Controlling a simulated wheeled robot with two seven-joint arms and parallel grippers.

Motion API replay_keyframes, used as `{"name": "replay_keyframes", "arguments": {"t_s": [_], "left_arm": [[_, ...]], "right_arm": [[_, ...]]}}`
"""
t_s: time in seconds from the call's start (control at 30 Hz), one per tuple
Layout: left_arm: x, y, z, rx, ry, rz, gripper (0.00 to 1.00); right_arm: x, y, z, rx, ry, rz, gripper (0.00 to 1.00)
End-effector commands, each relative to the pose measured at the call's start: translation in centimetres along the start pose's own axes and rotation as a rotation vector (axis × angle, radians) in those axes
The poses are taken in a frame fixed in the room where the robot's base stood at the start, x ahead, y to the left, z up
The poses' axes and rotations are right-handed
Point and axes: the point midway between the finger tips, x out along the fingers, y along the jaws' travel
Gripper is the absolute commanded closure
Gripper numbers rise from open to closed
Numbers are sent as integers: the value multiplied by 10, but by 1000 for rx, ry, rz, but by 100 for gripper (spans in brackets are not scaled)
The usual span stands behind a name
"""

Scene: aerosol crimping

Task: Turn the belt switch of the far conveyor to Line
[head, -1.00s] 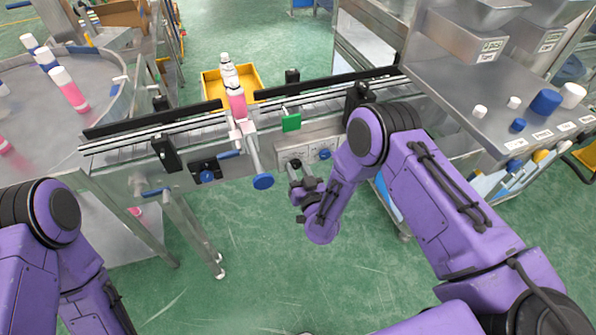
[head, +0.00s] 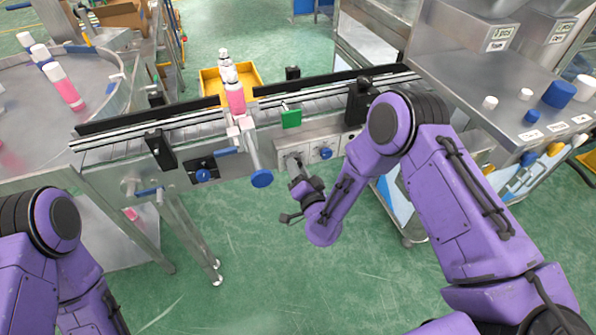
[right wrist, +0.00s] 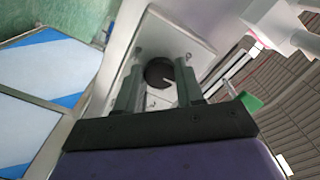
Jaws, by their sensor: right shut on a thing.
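A grey control box (head: 308,149) is on the near side of the conveyor (head: 190,135). My right gripper (head: 293,161) reaches up to its left part. In the right wrist view, the gripper's two fingers (right wrist: 158,88) are shut on a round black switch knob (right wrist: 159,71) with a white pointer mark. The knob sits on a pale metal plate (right wrist: 172,45). The switch labels cannot be read, so its setting cannot be told. A blue knob (head: 325,153) is to the right on the same box. My left arm shows at the lower left, but its gripper is out of view.
A pink bottle (head: 235,98) stands on the conveyor. A blue-ended lever (head: 261,178) sticks out just left of my right gripper. A green block (head: 291,119) sits above the box. A steel shelf (head: 470,75) with caps stands at right.

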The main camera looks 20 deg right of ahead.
Motion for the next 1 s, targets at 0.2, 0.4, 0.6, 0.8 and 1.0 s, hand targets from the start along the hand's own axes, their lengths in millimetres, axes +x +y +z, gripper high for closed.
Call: {"name": "replay_keyframes", "arguments": {"t_s": [0.2,0.4,0.6,0.8,1.0], "left_arm": [[2,0,1,0,0,0,100],[2,0,1,0,0,0,100],[2,0,1,0,0,0,100],[2,0,1,0,0,0,100],[3,0,1,0,0,0,100]], "right_arm": [[-1,1,1,33,-3,2,93],[-1,0,1,37,-3,2,93],[-1,1,1,36,-4,2,60],[-1,0,1,36,-2,1,37],[-4,1,1,37,-2,1,37]]}}
